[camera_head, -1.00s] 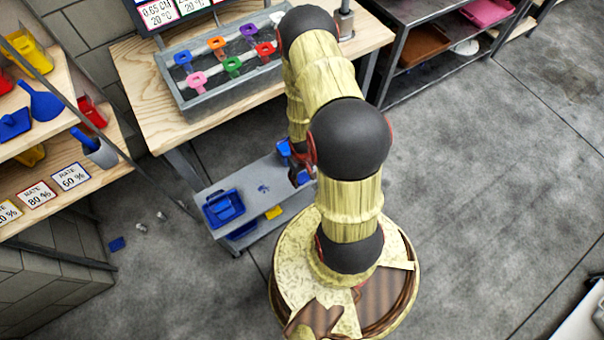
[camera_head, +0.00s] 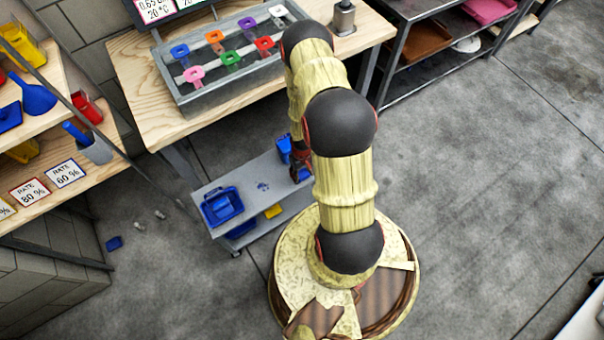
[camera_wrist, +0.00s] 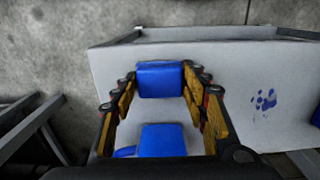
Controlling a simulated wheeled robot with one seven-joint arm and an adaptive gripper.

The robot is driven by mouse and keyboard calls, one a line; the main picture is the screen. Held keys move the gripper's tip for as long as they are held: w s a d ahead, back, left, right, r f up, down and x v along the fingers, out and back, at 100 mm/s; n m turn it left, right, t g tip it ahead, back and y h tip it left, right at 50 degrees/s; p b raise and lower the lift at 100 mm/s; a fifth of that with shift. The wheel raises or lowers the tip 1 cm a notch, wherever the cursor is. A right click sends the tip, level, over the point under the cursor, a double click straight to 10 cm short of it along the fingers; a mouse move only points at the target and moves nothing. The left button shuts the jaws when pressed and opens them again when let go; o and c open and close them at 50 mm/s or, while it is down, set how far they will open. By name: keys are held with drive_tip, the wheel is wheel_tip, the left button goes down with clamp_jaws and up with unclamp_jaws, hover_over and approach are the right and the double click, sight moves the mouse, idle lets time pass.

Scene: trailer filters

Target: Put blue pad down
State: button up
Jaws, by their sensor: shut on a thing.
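My gripper (camera_wrist: 161,88) is shut on the blue pad (camera_wrist: 159,80), which sits between its fingertips in the wrist view. In the head view my gripper (camera_head: 300,164) is over the right end of the grey cart (camera_head: 240,184), partly hidden by my arm. A blue piece (camera_head: 284,150) shows just left of it there, and more blue shows below it. A second blue piece (camera_wrist: 162,140) appears between the fingers in the wrist view; I cannot tell whether it belongs to the pad. Whether the pad touches the cart top is unclear.
A blue bin (camera_head: 222,206) stands at the cart's left end, with a paw mark (camera_head: 263,187) on clear top beside it. A yellow item (camera_head: 273,211) is lower down. The wooden table (camera_head: 140,85) stands behind, with the shelf (camera_head: 90,170) at left. A blue piece (camera_head: 114,243) lies on the floor.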

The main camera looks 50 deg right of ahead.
drive_tip(key=shift+r, duration=0.1)
drive_tip(key=shift+s+a+f+b, duration=0.1)
drive_tip(key=shift+s+f+b, duration=0.05)
drive_tip(key=shift+f+b, duration=0.45)
drive_tip(key=shift+c, duration=0.2)
drive_tip(key=o, duration=1.3)
drive_tip(key=shift+f, duration=0.2)
drive_tip(key=shift+c, duration=0.2)
drive_tip(key=shift+r, duration=0.15)
